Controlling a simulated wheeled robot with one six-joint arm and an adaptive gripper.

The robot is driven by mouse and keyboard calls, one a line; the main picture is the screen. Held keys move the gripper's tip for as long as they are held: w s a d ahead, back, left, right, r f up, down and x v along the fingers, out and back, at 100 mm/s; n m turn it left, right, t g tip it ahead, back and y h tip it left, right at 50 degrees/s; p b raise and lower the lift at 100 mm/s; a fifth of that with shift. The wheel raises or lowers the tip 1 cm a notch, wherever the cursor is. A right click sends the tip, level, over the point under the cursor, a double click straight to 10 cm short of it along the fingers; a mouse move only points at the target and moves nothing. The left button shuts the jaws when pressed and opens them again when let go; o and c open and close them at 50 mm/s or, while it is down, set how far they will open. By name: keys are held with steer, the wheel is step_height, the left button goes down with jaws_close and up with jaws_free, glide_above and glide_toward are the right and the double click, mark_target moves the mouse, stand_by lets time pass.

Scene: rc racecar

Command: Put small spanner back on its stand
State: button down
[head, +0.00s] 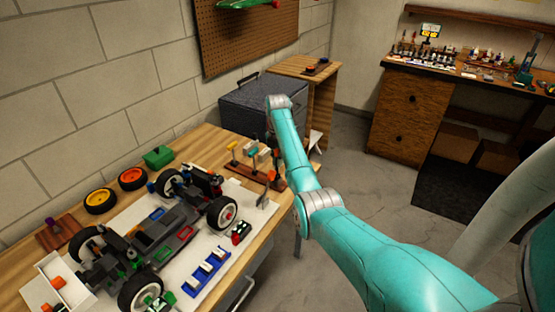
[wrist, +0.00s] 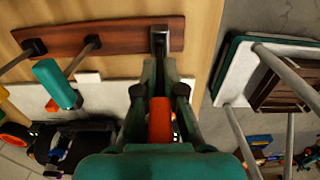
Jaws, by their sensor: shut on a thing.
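The stand is a dark reddish-brown wooden strip (wrist: 118,38) across the top of the wrist view. In the head view it lies on the workbench (head: 240,171), partly hidden by my arm. My gripper (wrist: 160,85) is shut on an orange-handled tool, apparently the small spanner (wrist: 160,120). A grey metal piece (wrist: 161,36) shows ahead of the fingers, over the stand's right end. I cannot tell whether it belongs to the held tool or touches the stand. The orange handle also shows in the head view (head: 271,176).
A teal-handled tool (wrist: 57,84) sits on a rod left of my gripper. A model car (head: 160,235) and blue tray (head: 206,272) fill the bench's front. A grey cabinet (head: 252,100) stands behind.

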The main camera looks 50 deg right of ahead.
steer(key=shift+f, duration=0.95)
steer(key=c, duration=1.2)
jaws_free()
steer(key=shift+r, duration=3.75)
